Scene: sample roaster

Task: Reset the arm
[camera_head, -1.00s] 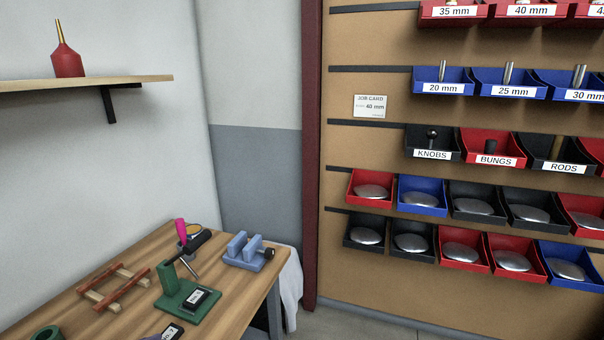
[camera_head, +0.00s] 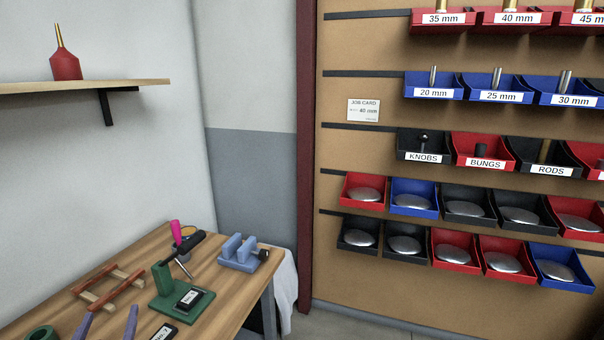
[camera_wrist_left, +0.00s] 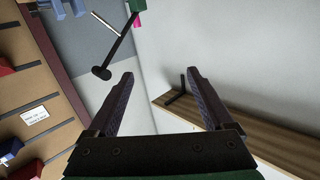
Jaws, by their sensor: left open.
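My left gripper (camera_head: 107,322) shows at the bottom left of the head view as two blue-purple fingertips over the front of the wooden bench (camera_head: 220,285). It also shows in the left wrist view (camera_wrist_left: 160,76), where its fingers stand wide apart with nothing between them. The gripper is open and empty. The rest of the left arm is hidden below the head view's edge. My right gripper is not in view.
A wall shelf (camera_head: 95,87) bears a red bottle (camera_head: 66,66). Bins line the board (camera_head: 350,150) on the right.

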